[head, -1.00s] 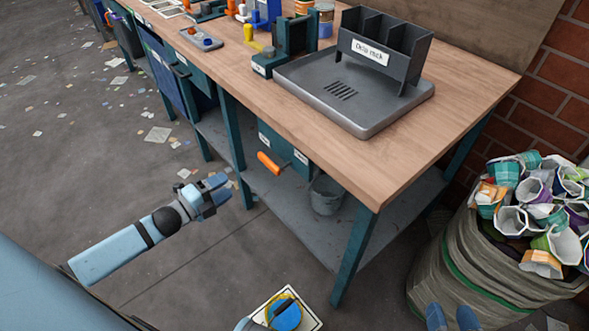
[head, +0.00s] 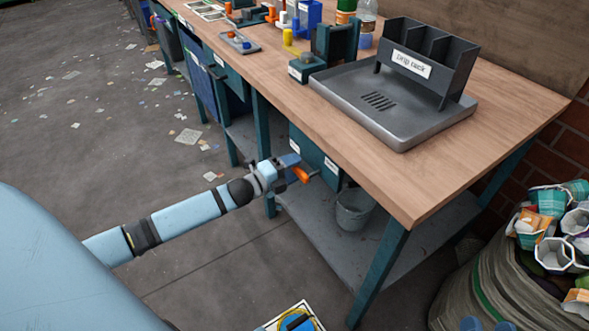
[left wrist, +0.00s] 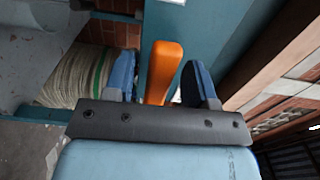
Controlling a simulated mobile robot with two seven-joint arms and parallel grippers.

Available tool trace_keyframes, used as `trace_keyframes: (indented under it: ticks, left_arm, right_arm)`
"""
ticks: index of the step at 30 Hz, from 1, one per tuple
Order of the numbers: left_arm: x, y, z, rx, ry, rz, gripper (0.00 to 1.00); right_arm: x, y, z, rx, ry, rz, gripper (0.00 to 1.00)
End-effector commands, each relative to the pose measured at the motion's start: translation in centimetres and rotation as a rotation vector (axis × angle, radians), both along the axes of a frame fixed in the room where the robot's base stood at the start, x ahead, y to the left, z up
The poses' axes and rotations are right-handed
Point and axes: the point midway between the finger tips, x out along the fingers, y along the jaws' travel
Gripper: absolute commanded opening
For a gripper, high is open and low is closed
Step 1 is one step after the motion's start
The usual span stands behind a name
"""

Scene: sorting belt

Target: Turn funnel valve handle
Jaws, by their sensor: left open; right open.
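The orange valve handle (head: 301,175) sticks out from the front of the teal funnel box (head: 318,160) under the workbench. My left gripper (head: 289,168) is open at the handle. In the left wrist view, the orange handle (left wrist: 161,70) stands between the two blue fingers of my left gripper (left wrist: 161,82), with a visible gap on both sides. The handle's lower end is hidden behind the gripper body. Only the blue fingertips of my right gripper (head: 488,325) show at the bottom edge of the head view, apart and away from the handle.
A grey bucket (head: 353,209) stands on the lower shelf (head: 290,208) below the box. The bench top (head: 400,185) carries a grey tray with a drip rack (head: 428,60). A sack (head: 480,285) full of cups stands at the right.

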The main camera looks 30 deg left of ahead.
Motion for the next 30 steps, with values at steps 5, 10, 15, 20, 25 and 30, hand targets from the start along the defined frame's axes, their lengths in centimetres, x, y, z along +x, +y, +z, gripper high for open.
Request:
trace_keyframes:
  ticks: [5, 10, 15, 20, 25, 30]
  left_arm:
    - [0.7, -0.25, 0.0, 0.0, 0.0, 0.001, 0.51]
    - [0.71, -0.26, 0.02, 0.0, 0.001, 0.001, 0.51]
    - [0.69, -0.26, 0.02, 0.0, 0.0, 0.0, 0.26]
    - [0.69, -0.26, 0.02, 0.0, 0.0, 0.0, 0.0]
    - [0.68, -0.18, 0.03, 0.002, -0.001, 0.0, 0.0]
    - [0.68, 0.46, 0.1, 0.019, -0.007, 0.0, 0.0]
  right_arm:
    - [0.07, 0.08, 0.47, 0.011, -0.023, 0.004, 0.5]
    - [0.26, 0.13, 0.73, 0.011, -0.031, 0.005, 0.5]
    - [0.25, 0.15, 0.7, 0.01, -0.029, 0.006, 0.5]
    - [0.16, 0.17, 0.59, 0.009, -0.025, 0.006, 0.5]
    - [0.06, 0.2, 0.48, 0.012, -0.02, 0.005, 0.5]
    - [-0.01, 0.23, 0.42, 0.014, -0.015, 0.003, 0.5]
